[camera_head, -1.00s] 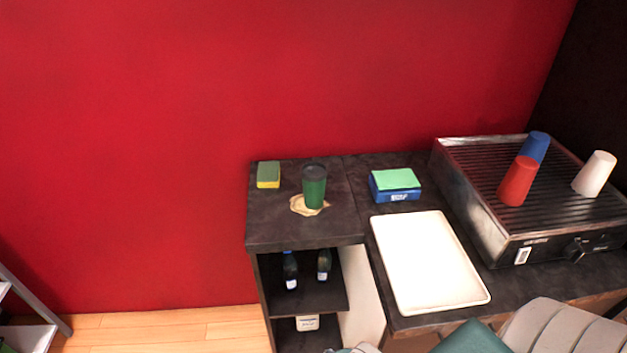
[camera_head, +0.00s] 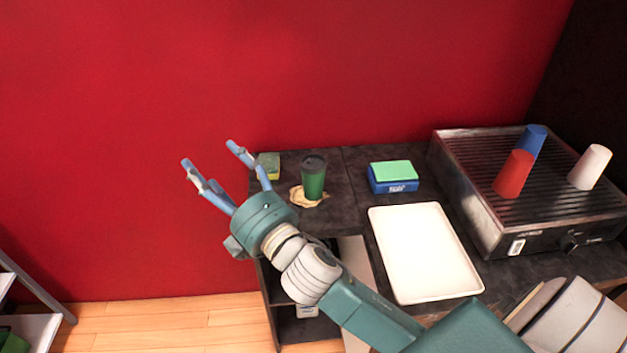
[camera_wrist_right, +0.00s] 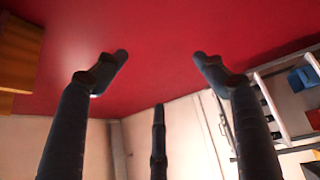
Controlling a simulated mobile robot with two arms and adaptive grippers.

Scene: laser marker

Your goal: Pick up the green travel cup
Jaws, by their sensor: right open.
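The green travel cup (camera_head: 313,180) with a dark lid stands upright on the dark counter's left part, by a beige spill-like patch (camera_head: 303,197). My right gripper (camera_head: 208,152) is open and empty, raised in front of the red wall, left of the cup and apart from it. In the right wrist view its open fingers (camera_wrist_right: 160,65) show with nothing between them, and the cup is not in that view. My left gripper is not in view.
A sponge (camera_head: 269,165) lies left of the cup. A blue box with a green top (camera_head: 393,177) is to its right. A white tray (camera_head: 425,252) lies in front. A grill (camera_head: 470,165) carries red (camera_head: 513,174), blue (camera_head: 532,141) and white (camera_head: 590,167) cups.

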